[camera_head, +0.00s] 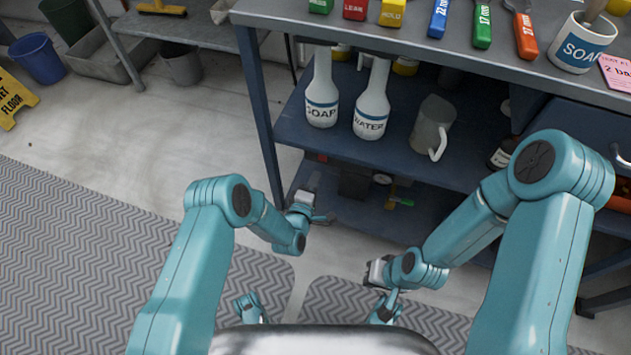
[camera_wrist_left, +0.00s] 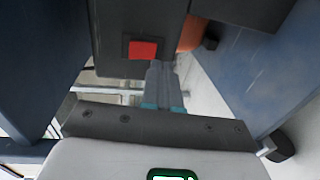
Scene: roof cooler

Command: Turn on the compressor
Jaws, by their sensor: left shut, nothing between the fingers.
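The compressor shows only in part in the head view, as a dark body (camera_head: 354,182) low under the workbench, mostly hidden by the shelf above. In the left wrist view a red square switch (camera_wrist_left: 143,49) sits in a dark surround on a dark box (camera_wrist_left: 118,20). My left gripper (camera_head: 322,217) is at the front edge of the low shelf, left of the compressor. In the left wrist view its fingers (camera_wrist_left: 160,65) are together and empty, with tips just right of the switch; contact cannot be told. My right gripper (camera_head: 376,271) hangs lower, away from the shelf; its fingers are unclear.
A bench leg (camera_head: 262,120) stands left of my left gripper. The shelf above (camera_head: 290,130) holds a soap bottle (camera_head: 322,92), a water bottle (camera_head: 372,105) and a grey jug (camera_head: 433,125). An orange rounded part (camera_wrist_left: 190,36) lies beside the dark box.

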